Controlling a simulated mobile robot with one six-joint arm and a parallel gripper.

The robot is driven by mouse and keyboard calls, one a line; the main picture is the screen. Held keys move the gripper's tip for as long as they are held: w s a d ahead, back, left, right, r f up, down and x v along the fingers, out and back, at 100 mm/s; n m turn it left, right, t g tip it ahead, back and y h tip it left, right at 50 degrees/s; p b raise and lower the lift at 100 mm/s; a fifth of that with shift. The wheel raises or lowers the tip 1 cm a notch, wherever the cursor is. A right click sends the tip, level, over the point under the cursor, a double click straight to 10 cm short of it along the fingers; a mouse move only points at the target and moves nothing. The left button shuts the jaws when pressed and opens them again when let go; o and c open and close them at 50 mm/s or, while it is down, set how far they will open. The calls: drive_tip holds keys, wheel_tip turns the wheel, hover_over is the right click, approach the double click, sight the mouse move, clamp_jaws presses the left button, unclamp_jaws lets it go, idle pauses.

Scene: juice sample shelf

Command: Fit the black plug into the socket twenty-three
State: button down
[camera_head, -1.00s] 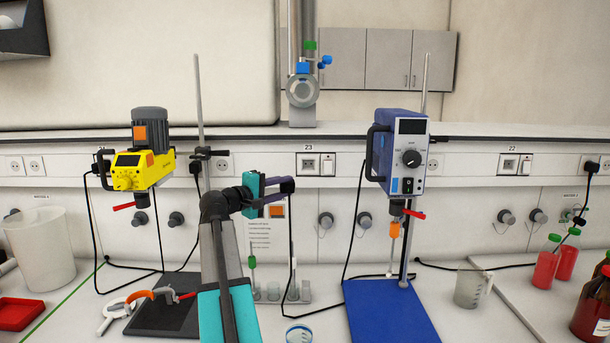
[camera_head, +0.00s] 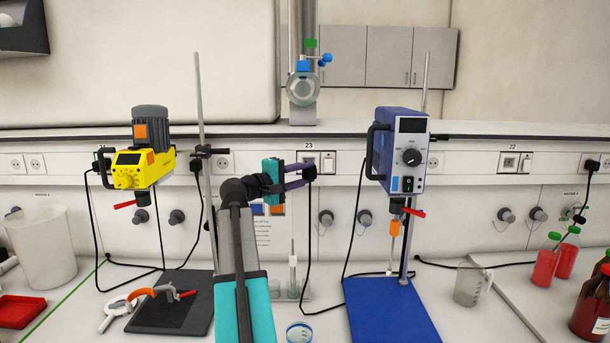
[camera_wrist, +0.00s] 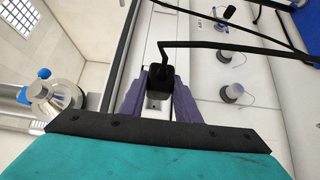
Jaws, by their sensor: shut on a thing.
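My gripper (camera_head: 308,172), with purple fingers, is shut on the black plug (camera_head: 310,174) in front of the wall panel. In the wrist view the black plug (camera_wrist: 157,92) sits between the two fingers of my gripper (camera_wrist: 158,85), its cable leaving at the far side. The socket twenty-three (camera_head: 328,162) is in the panel under the label 23, partly hidden by the fingers and plug. The plug overlaps the socket's lower left in the head view. I cannot tell whether the plug touches the panel.
A blue stirrer (camera_head: 402,155) on a stand with a blue base (camera_head: 390,312) stands to the right. A yellow stirrer (camera_head: 143,168) stands to the left. The plug's cable hangs to the bench. A glass dish (camera_head: 299,332) lies at the front. A beaker (camera_head: 470,285) stands farther right.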

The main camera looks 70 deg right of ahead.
drive_tip(key=shift+w+d, duration=0.25)
drive_tip(key=shift+d, duration=0.35)
drive_tip(key=shift+w+d, duration=0.2)
drive_tip(key=shift+d, duration=0.45)
drive_tip(key=shift+w+d, duration=0.25)
drive_tip(key=shift+d, duration=0.35)
drive_tip(key=shift+w+d+b, duration=0.35)
drive_tip(key=shift+d+b, duration=0.2)
drive_tip(key=shift+d, duration=0.35)
drive_tip(key=shift+w+d+b, duration=0.35)
drive_tip(key=shift+d+b, duration=0.2)
drive_tip(key=shift+d, duration=0.35)
idle(3.2)
drive_tip(key=c, duration=1.3)
unclamp_jaws()
drive_tip(key=shift+o, duration=0.2)
